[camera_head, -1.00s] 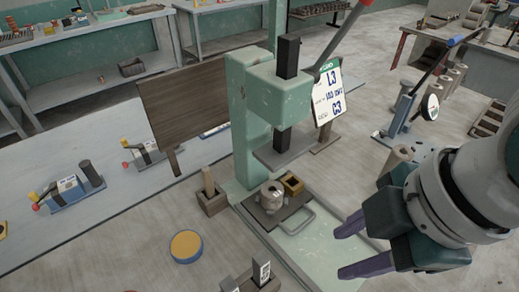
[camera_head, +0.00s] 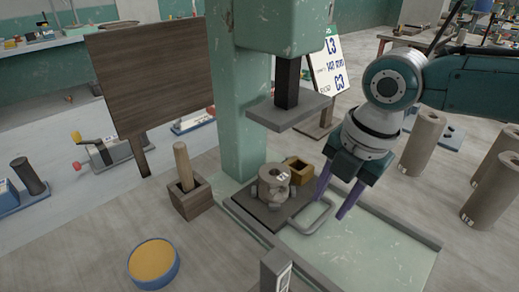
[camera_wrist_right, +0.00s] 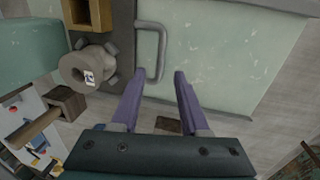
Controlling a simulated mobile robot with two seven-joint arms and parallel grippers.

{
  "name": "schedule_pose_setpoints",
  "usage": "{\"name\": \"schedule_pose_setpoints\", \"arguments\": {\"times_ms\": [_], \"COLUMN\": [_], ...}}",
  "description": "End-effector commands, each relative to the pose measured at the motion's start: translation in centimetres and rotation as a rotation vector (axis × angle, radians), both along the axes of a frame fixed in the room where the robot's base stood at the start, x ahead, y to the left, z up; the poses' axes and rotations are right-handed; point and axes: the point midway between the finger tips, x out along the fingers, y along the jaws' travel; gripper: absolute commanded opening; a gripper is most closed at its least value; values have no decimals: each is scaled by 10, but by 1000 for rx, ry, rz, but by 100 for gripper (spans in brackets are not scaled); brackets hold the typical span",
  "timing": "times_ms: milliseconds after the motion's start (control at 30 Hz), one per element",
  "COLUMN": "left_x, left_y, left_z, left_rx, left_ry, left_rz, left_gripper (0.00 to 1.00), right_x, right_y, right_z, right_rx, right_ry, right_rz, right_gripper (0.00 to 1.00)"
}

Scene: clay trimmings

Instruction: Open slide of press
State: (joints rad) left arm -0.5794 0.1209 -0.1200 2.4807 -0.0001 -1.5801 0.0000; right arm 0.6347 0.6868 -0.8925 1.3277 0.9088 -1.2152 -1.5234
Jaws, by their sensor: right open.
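The green press (camera_head: 236,110) stands in the middle of the head view with its ram plate (camera_head: 290,108) raised. Its slide (camera_head: 258,212) is a dark plate on the pale green bed, under the ram. A grey metal U-shaped handle (camera_head: 318,217) sticks out from the slide's right side; it shows in the right wrist view too (camera_wrist_right: 161,55). A grey cylindrical part (camera_head: 272,185) and a brass-coloured block (camera_head: 299,170) sit on the slide. My right gripper (camera_head: 332,203) is open and empty at the handle, purple fingers pointing down. In the wrist view the handle's bar lies between the fingertip lines; contact is unclear.
The pale green bed (camera_head: 365,258) is clear to the right of the handle. A wooden box with a peg (camera_head: 190,196) and a round yellow-topped tin (camera_head: 153,263) stand left. Several grey cylinders (camera_head: 422,142) stand right. A brown board (camera_head: 150,75) stands behind left.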

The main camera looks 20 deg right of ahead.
Motion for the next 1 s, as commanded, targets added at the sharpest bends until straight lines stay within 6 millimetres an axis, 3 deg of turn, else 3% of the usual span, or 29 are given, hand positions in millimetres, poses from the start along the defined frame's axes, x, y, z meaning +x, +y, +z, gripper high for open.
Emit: {"name": "schedule_pose_setpoints", "arguments": {"times_ms": [33,200,600,1000], "left_x": [0,0,0,-1], "left_y": [0,0,0,0], "left_z": [-5,-12,-13,-14], "left_rx": [0,0,0,-1], "left_ry": [0,1,1,2], "left_rz": [0,0,0,0], "left_gripper": [100,100,100,100], "right_x": [1,5,7,7], "right_y": [2,3,3,3], "right_z": [-12,-35,-43,-42], "right_rx": [1,1,1,1], "right_ry": [3,1,-1,-1], "right_rz": [-2,-2,-1,-1], "right_gripper": [45,45,45,1]}}
